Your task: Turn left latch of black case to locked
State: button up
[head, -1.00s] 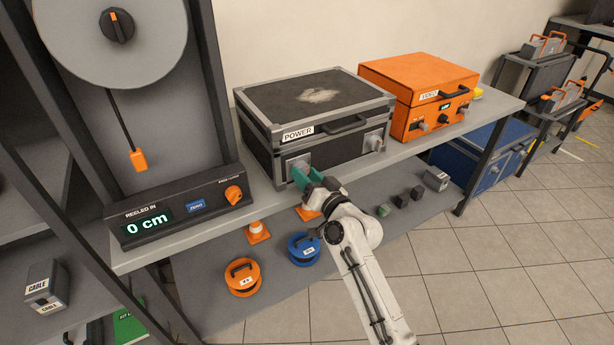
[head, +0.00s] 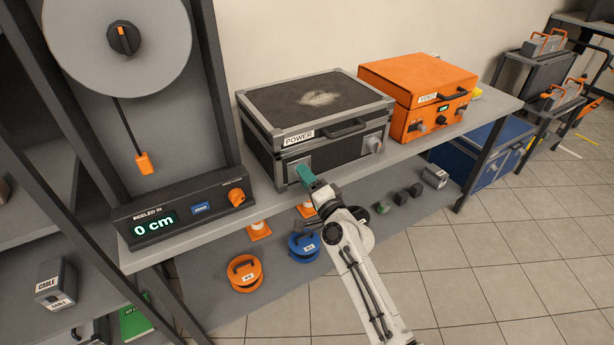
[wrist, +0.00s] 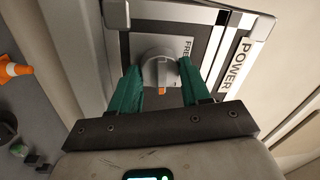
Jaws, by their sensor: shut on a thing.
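The black case (head: 262,110), labelled POWER, sits closed on the shelf. Its left latch (wrist: 158,72) is a grey round knob with a raised grip and an orange mark, on a grey plate; the mark points toward my gripper's palm in the wrist view. Part of a label reading "FRE" shows beside it. My gripper (wrist: 160,88) has its green fingers on either side of the knob, shut on it. In the head view my gripper (head: 306,176) is at the case's front left and covers most of this latch. The right latch (head: 375,146) is clear of my gripper.
An orange case (head: 415,80) stands to the right of the black one. A reel unit with a display reading 0 cm (head: 154,224) is at the left. Below the shelf are an orange reel (head: 245,273), a blue reel (head: 303,247) and cones (head: 258,230). Tiled floor is open at right.

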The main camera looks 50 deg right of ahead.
jog(key=shift+m, duration=0.6)
jog(key=o, duration=1.1)
jog(key=shift+c, duration=0.2)
jog(key=v, duration=1.1)
jog(key=shift+b, duration=0.3)
jog(key=shift+f, duration=0.15)
jog(key=s+a+f+n+g+y, duration=0.4)
jog(key=a+n, duration=0.3)
jog(key=s+a+f+n+g+y, duration=0.3)
jog(key=a+f+n+g, duration=0.15)
jog(key=a+n, duration=0.2)
jog(key=s+f+n+g+h+p, duration=0.1)
jog(key=s+n+g, duration=0.4)
jog(key=s, duration=1.2)
jog(key=a+g+h, duration=0.1)
jog(key=g, duration=0.2)
jog(key=shift+f, duration=0.2)
